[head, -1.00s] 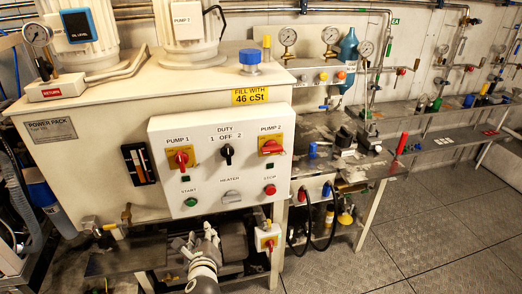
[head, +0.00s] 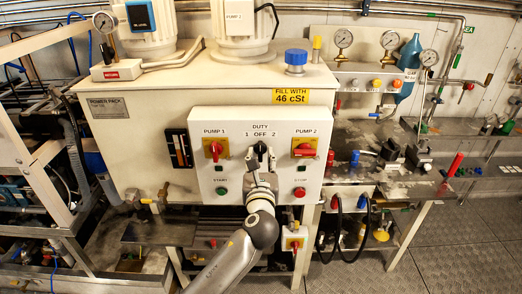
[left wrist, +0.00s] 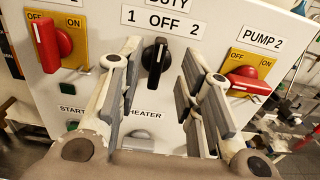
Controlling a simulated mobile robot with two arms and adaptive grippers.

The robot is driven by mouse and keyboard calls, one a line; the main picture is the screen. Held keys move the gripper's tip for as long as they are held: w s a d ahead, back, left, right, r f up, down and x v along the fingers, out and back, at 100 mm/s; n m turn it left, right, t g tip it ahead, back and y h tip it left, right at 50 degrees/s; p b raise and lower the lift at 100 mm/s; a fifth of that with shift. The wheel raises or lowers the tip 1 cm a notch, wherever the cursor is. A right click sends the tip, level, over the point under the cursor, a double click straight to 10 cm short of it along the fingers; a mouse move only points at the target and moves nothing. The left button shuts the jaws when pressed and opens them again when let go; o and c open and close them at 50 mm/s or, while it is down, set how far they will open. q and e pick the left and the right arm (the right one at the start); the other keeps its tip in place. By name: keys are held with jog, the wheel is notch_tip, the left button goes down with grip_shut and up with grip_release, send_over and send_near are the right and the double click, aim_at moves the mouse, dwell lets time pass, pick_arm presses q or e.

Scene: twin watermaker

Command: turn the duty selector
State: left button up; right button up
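The duty selector (head: 260,148) is a black knob on the white control panel (head: 208,125), under the DUTY label with 1, OFF and 2. In the left wrist view, the selector (left wrist: 155,62) stands about upright, its white mark toward OFF. My left gripper (head: 262,163) is in front of the panel, just below the selector and partly covering it and the heater switch in the head view. In the left wrist view, my left gripper (left wrist: 157,82) is open and empty, its fingers on either side of the selector with gaps. My right gripper is not in view.
Red rotary switches for pump 1 (head: 215,150) and pump 2 (head: 304,148) flank the selector on yellow plates. A green start button (head: 221,191) and red stop button (head: 299,192) sit below. The heater switch (left wrist: 143,136) lies between the fingers in the left wrist view.

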aim_at(260, 150)
pick_arm(q)
jog(key=shift+w, duration=1.9)
jog(key=shift+c, duration=0.3)
grip_shut()
